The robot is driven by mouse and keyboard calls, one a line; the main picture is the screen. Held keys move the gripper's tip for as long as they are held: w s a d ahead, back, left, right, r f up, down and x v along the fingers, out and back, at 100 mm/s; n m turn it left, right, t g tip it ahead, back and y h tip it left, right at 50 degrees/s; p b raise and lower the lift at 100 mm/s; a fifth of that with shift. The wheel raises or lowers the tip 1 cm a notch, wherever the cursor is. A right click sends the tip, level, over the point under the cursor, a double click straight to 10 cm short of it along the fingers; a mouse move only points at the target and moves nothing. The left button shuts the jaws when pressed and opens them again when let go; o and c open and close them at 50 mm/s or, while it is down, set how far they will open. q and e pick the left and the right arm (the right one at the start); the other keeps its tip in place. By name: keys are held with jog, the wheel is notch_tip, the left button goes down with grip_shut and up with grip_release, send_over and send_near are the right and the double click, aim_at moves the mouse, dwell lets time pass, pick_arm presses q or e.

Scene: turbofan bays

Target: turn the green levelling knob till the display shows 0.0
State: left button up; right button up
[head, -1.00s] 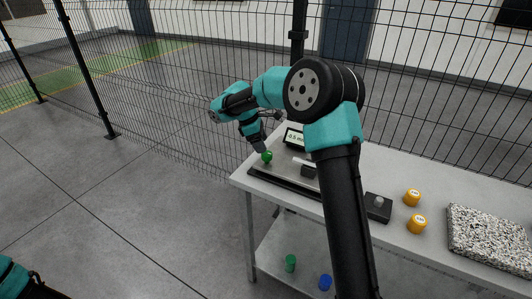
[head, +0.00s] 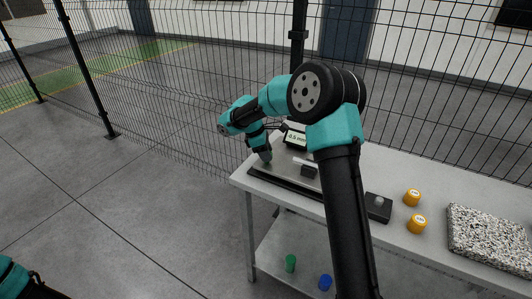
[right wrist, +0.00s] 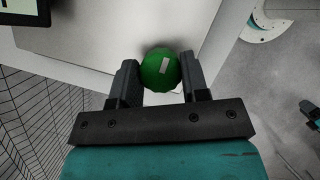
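The green levelling knob (right wrist: 158,78), with a pale mark on its top, lies between the two fingers of my right gripper (right wrist: 160,75) in the right wrist view. The fingers flank it closely; I cannot tell whether both touch it. In the head view my right gripper (head: 265,156) is down at the plate's left end and hides the knob. The display (head: 296,139) behind the plate appears to read -0.5 mm. A corner of my left arm shows at the lower left; its gripper is out of view.
To the right are a dark box (head: 378,208), two yellow caps (head: 412,197) and a speckled slab (head: 490,240). Green (head: 290,262) and blue (head: 325,282) pieces are lower down.

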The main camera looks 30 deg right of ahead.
jog(key=c, duration=0.4)
jog(key=shift+o, duration=0.2)
jog(key=shift+m, duration=0.3)
jog(key=shift+m+g+y, duration=0.4)
jog(key=shift+m+y, duration=0.05)
jog(key=shift+m, duration=0.85)
jog(key=shift+m+g+y, duration=0.4)
jog(key=shift+m+y, duration=0.05)
jog(key=shift+m, duration=0.85)
jog(key=o, duration=0.9)
jog(key=shift+r, duration=0.1)
jog(key=v, duration=1.7)
